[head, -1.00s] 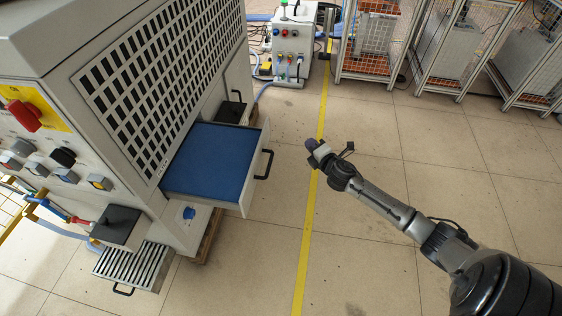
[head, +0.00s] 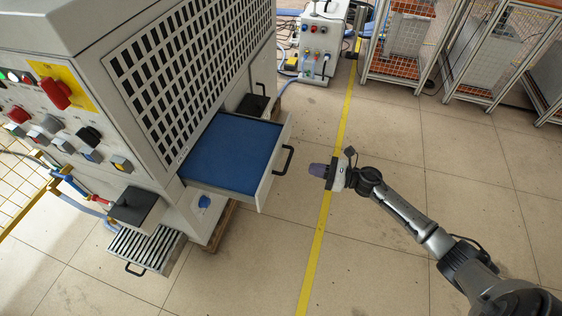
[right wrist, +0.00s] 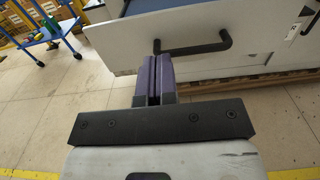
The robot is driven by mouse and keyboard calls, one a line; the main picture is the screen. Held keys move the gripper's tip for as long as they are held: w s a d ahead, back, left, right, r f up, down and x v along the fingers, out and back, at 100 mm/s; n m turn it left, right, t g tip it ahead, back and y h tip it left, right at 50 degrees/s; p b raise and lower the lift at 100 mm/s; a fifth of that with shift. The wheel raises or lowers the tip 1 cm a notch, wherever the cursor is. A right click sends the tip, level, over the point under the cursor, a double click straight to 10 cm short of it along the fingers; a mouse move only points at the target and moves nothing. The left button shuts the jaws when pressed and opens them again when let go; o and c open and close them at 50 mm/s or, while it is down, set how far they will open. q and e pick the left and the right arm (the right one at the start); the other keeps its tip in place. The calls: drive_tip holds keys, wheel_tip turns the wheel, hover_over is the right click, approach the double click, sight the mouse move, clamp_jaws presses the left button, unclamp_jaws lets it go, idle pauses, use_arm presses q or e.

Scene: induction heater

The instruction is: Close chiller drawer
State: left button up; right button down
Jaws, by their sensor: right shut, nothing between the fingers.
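The chiller drawer (head: 232,157), with a blue inside and a white front, stands pulled out from the side of the grey machine. Its black handle (head: 285,160) is on the front face. In the right wrist view the handle (right wrist: 195,48) lies just beyond my fingertips on the white drawer front (right wrist: 130,40). My right gripper (head: 318,170) is shut and empty, apart from the drawer, to the right of the handle in the head view. Its purple fingers (right wrist: 154,75) are pressed together in the right wrist view. My left gripper is not in view.
The grey machine (head: 120,60) with a vented panel and a red switch (head: 56,93) fills the left. A lower slatted tray (head: 145,248) sticks out near the floor. Wire cages (head: 400,45) stand at the back right. The tiled floor around my right arm is clear.

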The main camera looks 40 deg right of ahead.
sight(273, 159)
drive_tip(key=b+x, duration=0.2)
drive_tip(key=x, duration=0.8)
drive_tip(key=shift+b, duration=0.35)
drive_tip(key=shift+x, duration=0.75)
drive_tip(key=shift+w, duration=0.15)
